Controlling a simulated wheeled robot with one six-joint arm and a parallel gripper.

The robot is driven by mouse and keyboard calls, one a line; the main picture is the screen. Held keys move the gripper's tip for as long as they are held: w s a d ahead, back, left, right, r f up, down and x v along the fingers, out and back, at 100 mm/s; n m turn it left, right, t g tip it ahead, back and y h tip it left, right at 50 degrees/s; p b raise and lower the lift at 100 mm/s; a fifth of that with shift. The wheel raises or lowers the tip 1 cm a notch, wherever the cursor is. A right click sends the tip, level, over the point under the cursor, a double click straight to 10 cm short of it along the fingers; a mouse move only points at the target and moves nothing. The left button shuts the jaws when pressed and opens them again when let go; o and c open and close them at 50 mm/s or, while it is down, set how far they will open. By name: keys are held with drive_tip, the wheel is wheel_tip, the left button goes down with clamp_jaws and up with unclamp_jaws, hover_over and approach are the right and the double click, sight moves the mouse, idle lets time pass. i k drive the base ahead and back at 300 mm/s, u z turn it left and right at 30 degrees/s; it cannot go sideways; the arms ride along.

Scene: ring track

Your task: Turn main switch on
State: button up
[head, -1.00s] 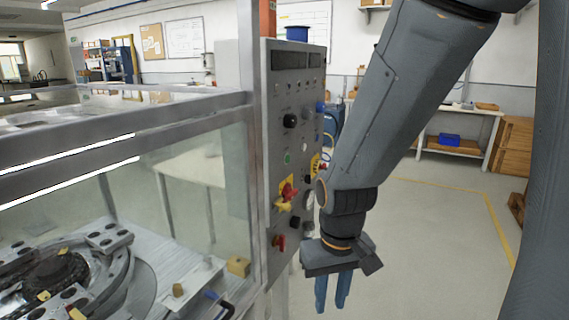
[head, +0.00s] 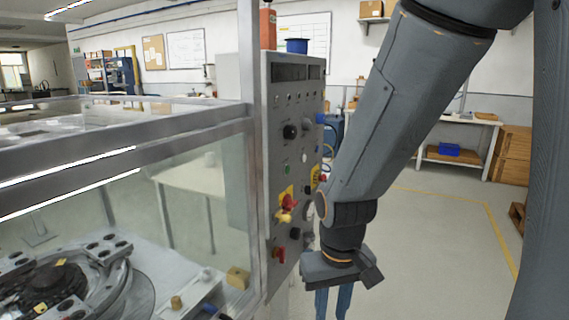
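The grey control panel (head: 285,110) stands upright at the middle of the head view, seen at a steep angle. A red and yellow rotary switch (head: 288,202) sits on its lower half; it looks like the main switch, but I cannot read its position. A smaller red knob (head: 279,255) is below it. My gripper (head: 333,302) hangs to the right of the panel, below the rotary switch in the picture, with blue fingers pointing down. The fingers are apart and nothing shows between them. Their tips are cut off by the bottom edge.
A glass-walled metal frame (head: 130,140) encloses the ring track (head: 75,285) on the left, joined to the panel. Black knobs (head: 291,132) stick out of the panel. Open floor (head: 440,235) lies to the right, with a workbench (head: 455,150) and wooden crates (head: 513,150) behind.

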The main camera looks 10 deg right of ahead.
sight(287, 204)
drive_tip(key=k, duration=1.25)
drive_tip(key=z, duration=0.95)
drive_tip(key=i, duration=1.4)
drive_tip(key=u, duration=0.35)
